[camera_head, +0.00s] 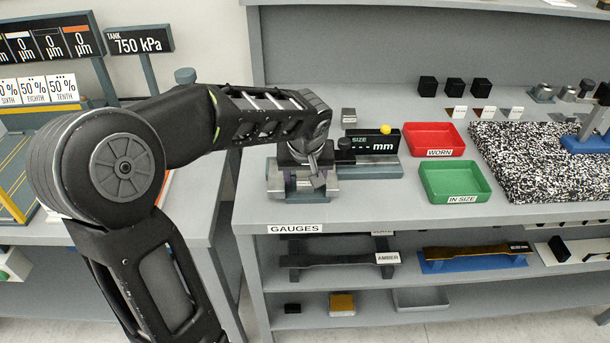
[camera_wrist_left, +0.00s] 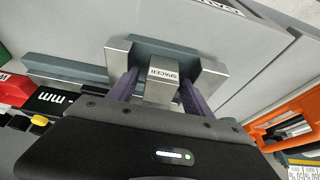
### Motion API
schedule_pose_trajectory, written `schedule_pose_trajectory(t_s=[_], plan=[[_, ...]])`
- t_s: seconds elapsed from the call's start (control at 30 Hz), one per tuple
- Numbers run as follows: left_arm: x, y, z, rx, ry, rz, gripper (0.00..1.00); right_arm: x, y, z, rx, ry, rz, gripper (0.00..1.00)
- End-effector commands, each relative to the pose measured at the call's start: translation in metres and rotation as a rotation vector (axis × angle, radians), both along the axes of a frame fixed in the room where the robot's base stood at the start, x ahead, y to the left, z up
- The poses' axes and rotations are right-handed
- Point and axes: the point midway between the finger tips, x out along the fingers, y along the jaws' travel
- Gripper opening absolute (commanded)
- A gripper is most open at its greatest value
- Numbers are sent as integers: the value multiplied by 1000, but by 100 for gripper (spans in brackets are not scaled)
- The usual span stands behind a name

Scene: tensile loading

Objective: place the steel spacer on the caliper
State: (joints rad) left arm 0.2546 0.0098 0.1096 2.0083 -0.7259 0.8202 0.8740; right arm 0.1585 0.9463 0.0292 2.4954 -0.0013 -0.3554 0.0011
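The steel spacer (camera_wrist_left: 161,86), a small grey block marked SPACER, sits between the steel jaws of the caliper (camera_wrist_left: 213,76) in the left wrist view. The caliper (camera_head: 275,183) also stands at the bench's front left in the head view, over the GAUGES label. My left gripper (camera_head: 318,172) reaches down over it. Its two purple fingers (camera_wrist_left: 160,88) stand on either side of the spacer and look slightly apart from it, with narrow gaps. The arm and gripper hide the spacer in the head view. My right gripper is not in view.
A size display (camera_head: 372,144) stands just right of the caliper, with a small grey block (camera_head: 348,115) behind. A red WORN tray (camera_head: 434,139) and green IN-SIZE tray (camera_head: 455,181) are further right, beside a speckled mat (camera_head: 540,165). Specimens lie on the shelf below.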

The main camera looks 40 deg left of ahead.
Motion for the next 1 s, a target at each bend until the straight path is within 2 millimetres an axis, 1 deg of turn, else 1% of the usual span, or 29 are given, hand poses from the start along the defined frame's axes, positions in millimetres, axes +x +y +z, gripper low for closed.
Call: schedule_pose_trajectory(t_s=[0.2,0.3,0.37,0.47,0.57,0.8,0.9,1.0], plan=[[0,0,1,0,0,0,58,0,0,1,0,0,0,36],[0,0,4,0,0,0,58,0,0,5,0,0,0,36],[-1,-1,7,0,-2,0,58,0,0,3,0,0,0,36],[-4,-4,19,1,-5,0,58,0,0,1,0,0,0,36],[-10,-8,36,1,-7,0,58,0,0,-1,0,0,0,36],[-25,-20,83,1,-6,-1,58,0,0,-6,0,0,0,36],[-31,-24,98,-1,-4,0,58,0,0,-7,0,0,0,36],[-34,-26,108,0,-2,1,58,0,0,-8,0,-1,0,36]])
